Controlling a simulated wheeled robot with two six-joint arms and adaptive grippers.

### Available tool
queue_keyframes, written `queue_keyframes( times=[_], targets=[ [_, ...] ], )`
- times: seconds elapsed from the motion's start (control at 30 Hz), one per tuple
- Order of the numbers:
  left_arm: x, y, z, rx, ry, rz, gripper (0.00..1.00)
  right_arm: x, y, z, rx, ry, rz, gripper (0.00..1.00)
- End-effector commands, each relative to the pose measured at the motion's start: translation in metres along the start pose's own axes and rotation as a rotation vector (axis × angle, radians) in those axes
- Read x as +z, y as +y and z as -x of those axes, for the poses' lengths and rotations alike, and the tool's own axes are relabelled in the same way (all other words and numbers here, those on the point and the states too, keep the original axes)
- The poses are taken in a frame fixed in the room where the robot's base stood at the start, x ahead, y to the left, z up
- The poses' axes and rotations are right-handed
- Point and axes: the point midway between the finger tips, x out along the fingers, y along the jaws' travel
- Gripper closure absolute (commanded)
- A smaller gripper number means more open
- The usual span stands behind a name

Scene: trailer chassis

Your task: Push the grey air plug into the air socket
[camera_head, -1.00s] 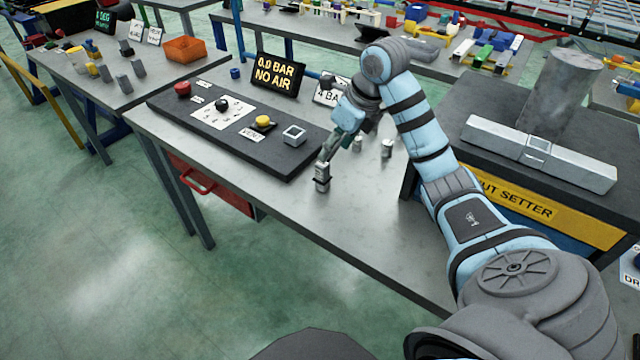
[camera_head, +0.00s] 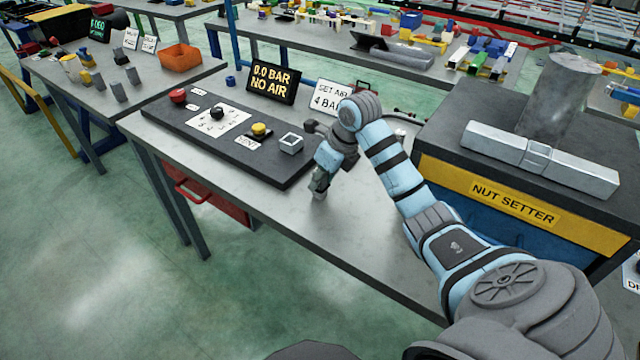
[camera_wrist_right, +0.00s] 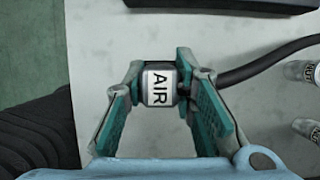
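The grey air plug (camera_head: 317,196) stands at the near part of the middle table, mostly hidden by my right gripper (camera_head: 321,182). In the right wrist view, the air plug (camera_wrist_right: 160,86) shows its white AIR label between the fingertips of my right gripper (camera_wrist_right: 160,72). The fingers touch both its sides and look shut on it. A black hose (camera_wrist_right: 255,66) runs off to the right from the plug. A grey square block with an opening (camera_head: 291,143), which looks like the air socket, sits on the dark board's right end, left of and behind the gripper. My left gripper is out of view.
The dark board (camera_head: 200,143) also carries a red button (camera_head: 178,96), a black knob (camera_head: 217,112) and a yellow button (camera_head: 260,130). A display (camera_head: 272,85) reads 0.0 BAR NO AIR. Silver fittings (camera_wrist_right: 302,71) stand right of the plug. The nut setter stand (camera_head: 520,203) borders the right.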

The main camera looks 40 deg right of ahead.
Motion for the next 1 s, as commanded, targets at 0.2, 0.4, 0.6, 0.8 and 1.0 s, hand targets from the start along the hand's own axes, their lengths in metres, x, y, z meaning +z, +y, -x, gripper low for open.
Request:
queue_keyframes(
  times=[0.2, 0.4, 0.6, 0.8, 1.0],
  targets=[
    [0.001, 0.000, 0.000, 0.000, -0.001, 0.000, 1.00, 0.000, 0.000, 0.000, 0.000, -0.001, 0.000, 1.00],
    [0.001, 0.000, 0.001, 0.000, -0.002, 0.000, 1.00, 0.003, 0.000, 0.005, 0.000, -0.001, 0.000, 1.00],
    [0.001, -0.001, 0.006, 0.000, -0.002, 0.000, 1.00, 0.017, -0.001, 0.039, -0.002, -0.005, 0.000, 1.00],
    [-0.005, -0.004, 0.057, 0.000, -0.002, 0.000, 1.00, 0.050, 0.000, 0.120, 0.000, -0.001, -0.001, 1.00],
    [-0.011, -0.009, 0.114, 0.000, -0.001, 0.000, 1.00, 0.071, -0.001, 0.172, 0.000, -0.002, -0.001, 1.00]
  ],
)
